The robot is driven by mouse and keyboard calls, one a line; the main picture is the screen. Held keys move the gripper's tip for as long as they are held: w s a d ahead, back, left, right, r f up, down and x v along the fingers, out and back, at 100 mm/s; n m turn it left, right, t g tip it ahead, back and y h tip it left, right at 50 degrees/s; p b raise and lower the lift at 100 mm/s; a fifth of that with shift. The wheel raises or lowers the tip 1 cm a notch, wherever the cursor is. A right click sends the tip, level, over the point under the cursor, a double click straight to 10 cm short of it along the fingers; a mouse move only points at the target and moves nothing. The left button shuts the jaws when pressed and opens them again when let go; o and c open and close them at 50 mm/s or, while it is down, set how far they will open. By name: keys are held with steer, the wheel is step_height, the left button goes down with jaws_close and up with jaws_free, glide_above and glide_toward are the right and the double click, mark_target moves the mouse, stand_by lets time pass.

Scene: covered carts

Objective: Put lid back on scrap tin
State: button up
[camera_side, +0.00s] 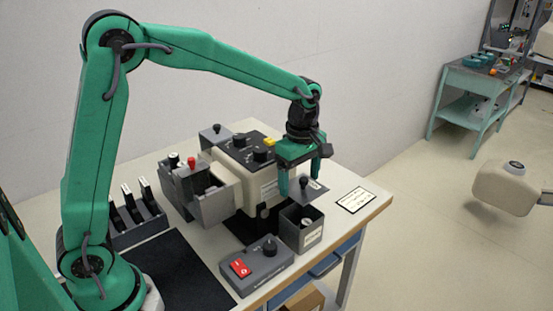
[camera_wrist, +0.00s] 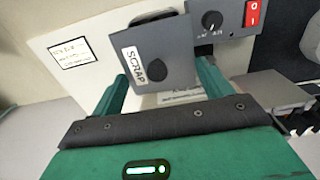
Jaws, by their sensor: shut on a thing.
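The scrap tin (camera_side: 311,239) is a dark grey, open-topped square box with a pale label, standing near the table's front corner. The lid is a flat grey plate (camera_side: 319,195) with a dark knob (camera_side: 304,182) and a small white label. The lid hides most of the tin there.
A control box with a red switch (camera_side: 240,268) stands left of the tin. A beige machine (camera_side: 256,185) with grey bins (camera_side: 212,206) stands behind it. A printed card (camera_side: 356,200) lies flat to the right, near the table edge. A dark mat (camera_side: 180,272) lies at front left.

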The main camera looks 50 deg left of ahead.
mark_target(299, 198)
steer(key=shift+f, duration=0.3)
steer(key=shift+f, duration=2.95)
steer(key=shift+f, duration=0.15)
stand_by(0.5)
steer(key=o, duration=1)
steer(key=shift+c, duration=0.2)
steer(key=shift+r, duration=3.45)
